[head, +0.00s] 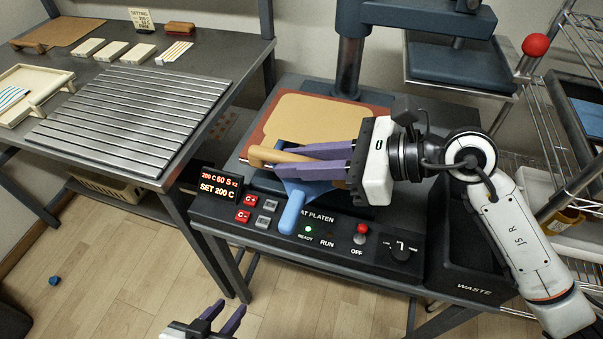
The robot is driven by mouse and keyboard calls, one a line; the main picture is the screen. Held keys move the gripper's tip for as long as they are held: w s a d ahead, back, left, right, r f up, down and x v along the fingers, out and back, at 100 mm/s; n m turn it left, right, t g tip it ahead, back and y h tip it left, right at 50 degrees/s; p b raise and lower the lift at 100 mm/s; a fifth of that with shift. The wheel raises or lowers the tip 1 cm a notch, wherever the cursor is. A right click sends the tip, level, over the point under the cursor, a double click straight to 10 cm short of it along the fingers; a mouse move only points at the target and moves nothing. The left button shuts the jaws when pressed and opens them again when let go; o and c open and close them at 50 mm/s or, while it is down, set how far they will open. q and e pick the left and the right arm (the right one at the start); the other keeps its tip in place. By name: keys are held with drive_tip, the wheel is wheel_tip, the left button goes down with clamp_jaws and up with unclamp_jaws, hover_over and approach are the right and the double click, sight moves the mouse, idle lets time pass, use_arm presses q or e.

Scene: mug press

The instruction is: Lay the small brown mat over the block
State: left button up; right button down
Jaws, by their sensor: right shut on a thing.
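A tan-brown sheet (325,118) lies flat on a larger reddish-brown pad (262,139) on the press bed. A rounded wooden bar (262,154) is at the front edge of these layers. My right gripper (290,160) has its purple fingers shut on this bar; I cannot tell whether the bar is joined to the sheet. A blue piece with a rounded handle (293,211) lies just below the fingers, partly hidden by them. Another brown mat (58,32) with a wooden bar lies on the bench at the far left. My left gripper (222,318) is open and empty at the bottom. I cannot identify the block.
The press panel (330,254) with buttons, knob and display runs along the front. A waste bin (470,278) is at right. A ribbed metal rack (130,112), pale blocks (105,48) and a cream tray (37,90) are on the left bench. A column (349,65) stands behind the bed.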

sight(299, 190)
drive_tip(key=shift+f, duration=2.3)
drive_tip(key=shift+f+b, duration=0.2)
drive_tip(key=shift+b, duration=0.15)
drive_tip(key=c, duration=1.9)
unclamp_jaws()
drive_tip(key=shift+r, duration=0.15)
drive_tip(key=v, duration=1.2)
drive_tip(key=shift+b, duration=0.4)
